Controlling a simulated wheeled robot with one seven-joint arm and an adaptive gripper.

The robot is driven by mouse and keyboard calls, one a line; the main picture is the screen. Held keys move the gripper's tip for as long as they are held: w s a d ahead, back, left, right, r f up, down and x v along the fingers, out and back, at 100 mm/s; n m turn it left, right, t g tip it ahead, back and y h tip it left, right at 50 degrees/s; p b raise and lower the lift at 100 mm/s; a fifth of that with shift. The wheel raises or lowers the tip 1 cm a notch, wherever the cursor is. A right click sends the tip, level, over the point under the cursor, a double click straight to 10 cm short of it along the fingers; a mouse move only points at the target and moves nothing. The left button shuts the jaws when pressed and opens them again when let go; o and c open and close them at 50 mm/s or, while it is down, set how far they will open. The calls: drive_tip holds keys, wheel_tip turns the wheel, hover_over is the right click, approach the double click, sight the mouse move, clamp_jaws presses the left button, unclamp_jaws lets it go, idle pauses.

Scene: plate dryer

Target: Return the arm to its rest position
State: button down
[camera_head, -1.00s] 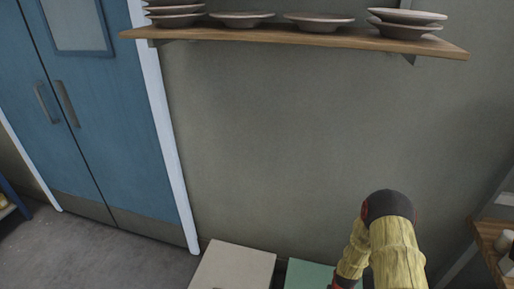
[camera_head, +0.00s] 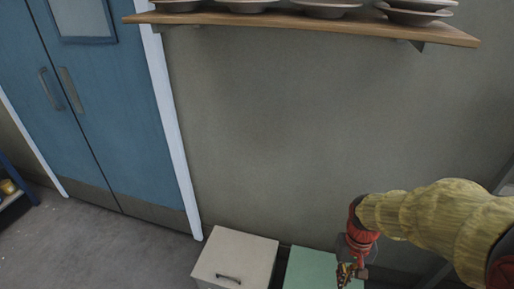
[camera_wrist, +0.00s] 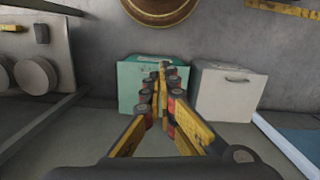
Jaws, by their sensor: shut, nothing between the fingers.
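My gripper (camera_head: 348,274) is low at the right of the head view, in front of the green box (camera_head: 310,268). In the wrist view, the two fingers of my gripper (camera_wrist: 163,72) meet at the tips, shut and empty. They overlap the green box (camera_wrist: 131,85) in that picture, but I see no contact. My yellow-sleeved arm reaches in from the right edge of the head view, bent down at the red and black wrist.
A white box (camera_head: 237,257) with a dark handle stands left of the green box. A wooden shelf (camera_head: 300,22) with several plates hangs above on the grey wall. Blue double doors (camera_head: 110,110) are at left. The floor (camera_head: 100,250) before them is clear.

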drive_tip(key=s+a+r+n+t, duration=0.1)
drive_tip(key=s+a+r+t, duration=0.1)
drive_tip(key=r, duration=0.8)
drive_tip(key=s+a+r+t, duration=0.3)
drive_tip(key=s+r+t, duration=0.1)
drive_tip(key=r, duration=0.6)
drive_tip(key=shift+s+a+r+n+t, duration=0.15)
drive_tip(key=shift+s+r+n+t, duration=0.05)
drive_tip(key=shift+s+n+t, duration=0.2)
drive_tip(key=c, duration=2.6)
unclamp_jaws()
drive_tip(key=shift+w, duration=0.1)
